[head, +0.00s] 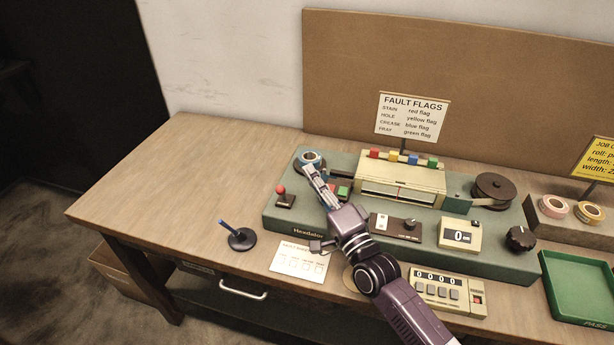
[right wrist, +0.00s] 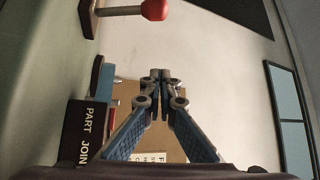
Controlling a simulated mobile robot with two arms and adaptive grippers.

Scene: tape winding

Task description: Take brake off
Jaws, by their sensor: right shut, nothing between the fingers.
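A small lever with a red knob (head: 281,190) stands on a dark base at the left end of the green winding machine (head: 290,222). I take it for the brake, but no label on it is legible. The red knob also shows at the top of the right wrist view (right wrist: 155,9). My right gripper (head: 309,172) is shut and empty, to the right of the knob and apart from it, with its tips in front of the blue-rimmed roll (head: 311,158). Its shut tips show in the right wrist view (right wrist: 160,76). My left gripper is not in view.
A fault flags sign (head: 408,118) stands behind the machine. A pen in a round stand (head: 242,238) and a white card (head: 301,260) lie in front. A counter (head: 448,292) and green tray (head: 580,288) are at right. The table's left part is clear.

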